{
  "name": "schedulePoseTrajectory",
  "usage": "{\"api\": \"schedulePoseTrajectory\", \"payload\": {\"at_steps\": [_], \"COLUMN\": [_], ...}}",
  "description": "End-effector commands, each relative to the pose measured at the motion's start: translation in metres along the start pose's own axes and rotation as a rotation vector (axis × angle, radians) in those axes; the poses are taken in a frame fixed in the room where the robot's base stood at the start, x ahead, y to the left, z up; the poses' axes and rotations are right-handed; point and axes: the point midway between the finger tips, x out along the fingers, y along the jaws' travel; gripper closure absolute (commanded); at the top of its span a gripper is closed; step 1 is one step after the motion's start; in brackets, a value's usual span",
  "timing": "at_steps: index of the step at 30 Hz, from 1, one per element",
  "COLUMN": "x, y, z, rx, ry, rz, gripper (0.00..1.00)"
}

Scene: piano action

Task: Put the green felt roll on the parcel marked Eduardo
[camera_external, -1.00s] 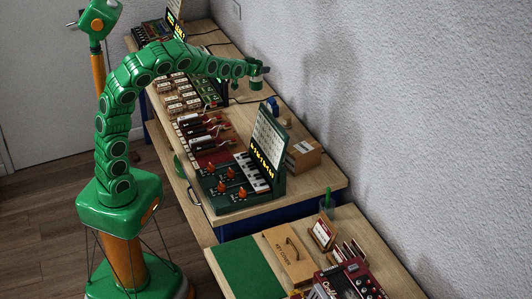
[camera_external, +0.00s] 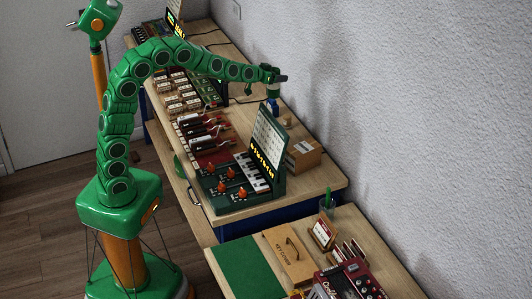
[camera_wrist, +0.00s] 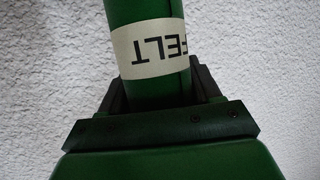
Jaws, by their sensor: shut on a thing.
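My gripper (camera_wrist: 156,88) is shut on the green felt roll (camera_wrist: 148,14), a green cylinder with a cream band lettered FELT. Its dark jaws close on both sides of the roll. In the outside view my gripper (camera_external: 272,86) is over the back edge of the long table, near the wall, and the roll is too small there to make out well. A cardboard box (camera_external: 303,156) with a white label stands behind the upright panel, nearer the camera than my gripper. Its label is too small to read, so I cannot tell whether it is marked Eduardo.
The upright lit panel (camera_external: 268,142) rises beside the box. The wall (camera_external: 400,120) is close behind the table. A nearer table holds a green mat (camera_external: 246,268), a wooden case (camera_external: 290,254) and a red device (camera_external: 350,280).

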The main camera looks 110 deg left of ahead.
Motion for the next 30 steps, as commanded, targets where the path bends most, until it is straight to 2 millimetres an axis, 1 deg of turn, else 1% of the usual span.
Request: {"api": "schedulePoseTrajectory", "payload": {"at_steps": [1, 3, 15, 26, 30], "x": [0.002, 0.004, 0.011, 0.013, 0.013], "y": [0.009, 0.018, 0.066, 0.109, 0.127], "z": [0.002, 0.003, 0.007, 0.007, 0.008], "rx": [0.003, 0.013, 0.070, 0.127, 0.157], "ry": [-0.002, -0.002, -0.002, 0.001, 0.001], "rz": [0.019, 0.043, 0.179, 0.321, 0.388], "gripper": [0.68, 0.68, 0.68, 0.68, 0.68]}}
